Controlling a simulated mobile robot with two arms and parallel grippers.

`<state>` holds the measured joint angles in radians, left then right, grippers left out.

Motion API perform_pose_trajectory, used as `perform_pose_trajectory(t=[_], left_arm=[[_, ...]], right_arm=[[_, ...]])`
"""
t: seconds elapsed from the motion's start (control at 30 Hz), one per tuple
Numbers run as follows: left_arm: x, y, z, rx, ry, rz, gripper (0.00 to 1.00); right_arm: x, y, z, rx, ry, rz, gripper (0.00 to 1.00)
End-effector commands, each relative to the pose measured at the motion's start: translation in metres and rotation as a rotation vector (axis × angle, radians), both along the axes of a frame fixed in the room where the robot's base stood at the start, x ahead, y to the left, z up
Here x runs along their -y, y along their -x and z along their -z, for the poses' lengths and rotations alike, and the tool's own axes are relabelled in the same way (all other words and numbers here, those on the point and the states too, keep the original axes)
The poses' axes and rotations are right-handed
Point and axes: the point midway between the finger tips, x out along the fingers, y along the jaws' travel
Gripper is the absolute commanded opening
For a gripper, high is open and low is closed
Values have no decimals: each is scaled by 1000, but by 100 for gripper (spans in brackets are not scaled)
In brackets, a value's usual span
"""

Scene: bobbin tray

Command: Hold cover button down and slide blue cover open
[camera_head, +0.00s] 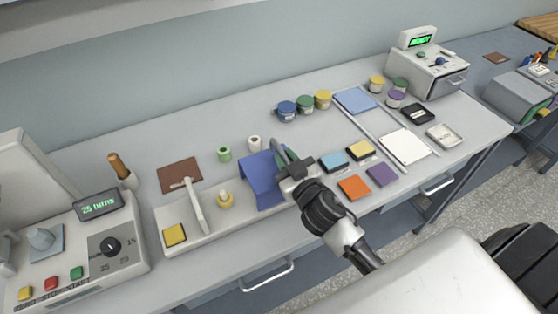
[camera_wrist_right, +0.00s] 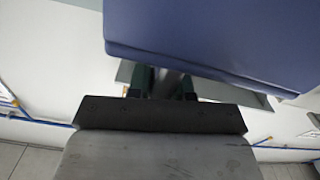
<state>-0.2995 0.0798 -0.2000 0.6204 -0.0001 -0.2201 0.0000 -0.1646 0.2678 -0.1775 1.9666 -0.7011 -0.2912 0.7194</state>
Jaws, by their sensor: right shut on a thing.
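The blue cover (camera_head: 262,178) sits tilted on the white bobbin tray (camera_head: 205,238) at the front of the table. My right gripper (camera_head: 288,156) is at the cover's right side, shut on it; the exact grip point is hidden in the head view. In the right wrist view, the blue cover (camera_wrist_right: 215,40) fills the upper right, and my right gripper's dark green fingers (camera_wrist_right: 166,84) are close together below it. A square yellow button (camera_head: 174,235), likely the cover button, is at the tray's left end with nothing on it. My left gripper is not in view.
A white upright bar (camera_head: 194,206) and a yellow bobbin (camera_head: 225,200) stand between button and cover. A winder reading "25 turns" (camera_head: 98,205) is at the left. Green (camera_head: 224,154) and white (camera_head: 254,144) spools stand behind. Coloured squares (camera_head: 354,187) lie to the right.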

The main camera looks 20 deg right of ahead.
Motion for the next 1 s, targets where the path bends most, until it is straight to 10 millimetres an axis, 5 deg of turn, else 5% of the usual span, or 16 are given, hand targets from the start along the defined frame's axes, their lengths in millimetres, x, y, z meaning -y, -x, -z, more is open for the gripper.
perform_pose_trajectory(t=[0.07,0.1,0.23,0.63,1.0], left_arm=[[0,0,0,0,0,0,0],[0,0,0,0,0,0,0],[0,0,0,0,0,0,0],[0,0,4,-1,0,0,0],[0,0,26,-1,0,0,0]], right_arm=[[-1,0,0,0,7,-2,0],[-1,0,0,0,7,-2,22],[-1,0,0,0,5,-2,42],[-1,10,2,-1,2,-1,42],[2,80,4,-3,2,0,42]])
